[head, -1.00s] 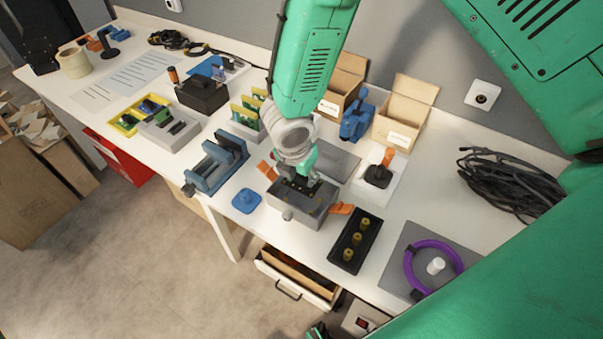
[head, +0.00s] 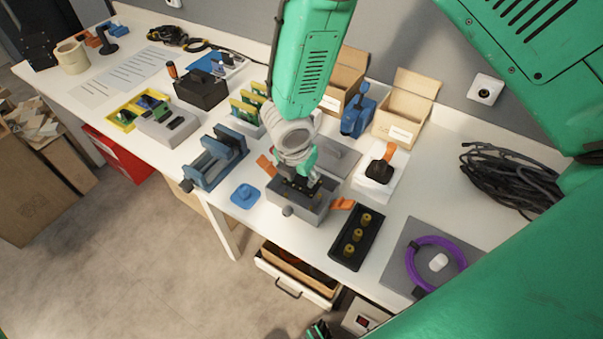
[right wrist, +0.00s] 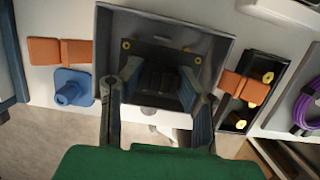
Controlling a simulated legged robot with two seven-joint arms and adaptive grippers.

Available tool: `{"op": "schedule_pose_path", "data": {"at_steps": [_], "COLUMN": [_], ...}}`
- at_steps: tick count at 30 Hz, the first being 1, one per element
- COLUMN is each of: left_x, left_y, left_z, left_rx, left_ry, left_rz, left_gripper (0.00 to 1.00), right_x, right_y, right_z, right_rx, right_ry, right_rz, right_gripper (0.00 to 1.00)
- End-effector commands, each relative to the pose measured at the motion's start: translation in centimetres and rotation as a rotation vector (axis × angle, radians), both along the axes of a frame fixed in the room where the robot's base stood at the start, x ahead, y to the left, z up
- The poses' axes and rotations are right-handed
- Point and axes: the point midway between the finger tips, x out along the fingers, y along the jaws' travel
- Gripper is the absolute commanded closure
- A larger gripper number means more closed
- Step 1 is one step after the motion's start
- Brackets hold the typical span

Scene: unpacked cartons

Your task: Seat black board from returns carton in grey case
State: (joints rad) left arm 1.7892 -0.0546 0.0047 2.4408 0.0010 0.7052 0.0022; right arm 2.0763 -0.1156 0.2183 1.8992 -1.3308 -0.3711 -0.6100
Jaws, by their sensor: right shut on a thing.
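The grey case (head: 300,207) stands open on the bench, with orange clamps at its sides; it also shows in the right wrist view (right wrist: 222,50). My right gripper (head: 298,178) reaches down into it from above. Its fingers are shut on the black board (right wrist: 160,52), which has gold-ringed holes at its corners. The board lies within the case walls. Its lower edge and fit against the floor are hidden by the fingers. A small green and black part at the bottom edge may be my left gripper (head: 318,330); its jaws cannot be made out.
Two open cardboard cartons (head: 408,104) stand at the back; their labels are unreadable. A black tray with brass parts (head: 356,238) is close right of the case. A blue knobbed piece (head: 245,196) and a blue vise (head: 215,158) are left. A purple ring (head: 437,262) lies farther right.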

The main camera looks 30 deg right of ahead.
Motion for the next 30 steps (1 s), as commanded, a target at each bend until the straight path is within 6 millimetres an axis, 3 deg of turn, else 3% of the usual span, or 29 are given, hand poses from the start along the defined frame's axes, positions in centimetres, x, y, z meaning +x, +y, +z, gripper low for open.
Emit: {"op": "schedule_pose_path", "data": {"at_steps": [30], "left_x": [0.0], "left_y": [0.0], "left_z": [-2.4], "left_rx": [0.0], "left_ry": [0.0], "left_rz": [0.0], "left_gripper": [0.6], "right_x": [0.0], "right_y": [0.0], "right_z": [-3.2], "right_rx": [0.0], "right_ry": [0.0], "right_rz": [0.0], "right_gripper": [1.0]}}
